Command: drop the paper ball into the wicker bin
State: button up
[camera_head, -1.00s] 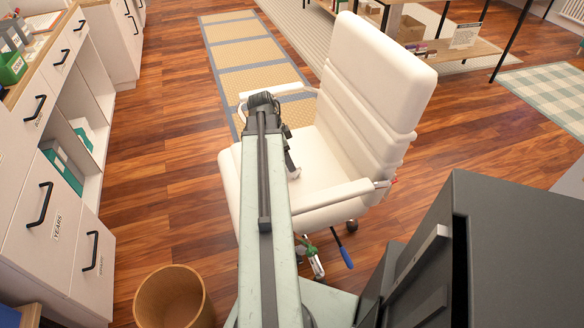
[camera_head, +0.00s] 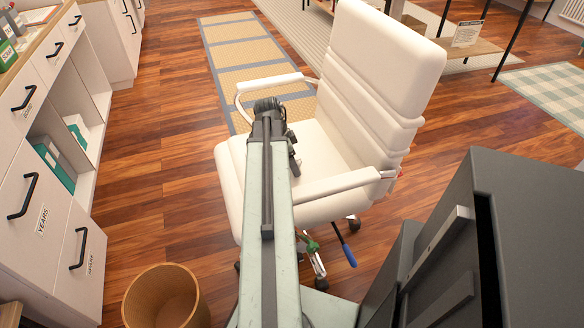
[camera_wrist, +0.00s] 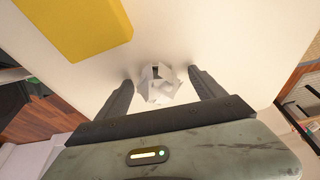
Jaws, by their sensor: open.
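The paper ball (camera_wrist: 160,84) is a crumpled white lump in the wrist view, on or just above a pale surface. My gripper (camera_wrist: 161,78) is open, with one finger on each side of the ball. Gaps show between the fingers and the ball, so it is not gripped. The wicker bin (camera_head: 134,301) stands on the wood floor at the bottom left of the head view, left of my arm, cut off by the frame edge. Its visible inside looks empty. The ball and fingertips cannot be made out in the head view.
A white office chair (camera_head: 375,70) stands just ahead, partly behind my arm. White drawers (camera_head: 45,215) line the left side. A dark cabinet (camera_head: 530,220) is close on the right. A yellow object (camera_wrist: 75,25) lies on the pale surface. Floor between drawers and chair is clear.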

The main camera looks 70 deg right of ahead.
jog(key=c, duration=1.5)
notch_tip(320, 180, up, 10)
jog(key=p, duration=1)
jog(key=shift+r, duration=0.2)
jog(key=shift+c, duration=0.2)
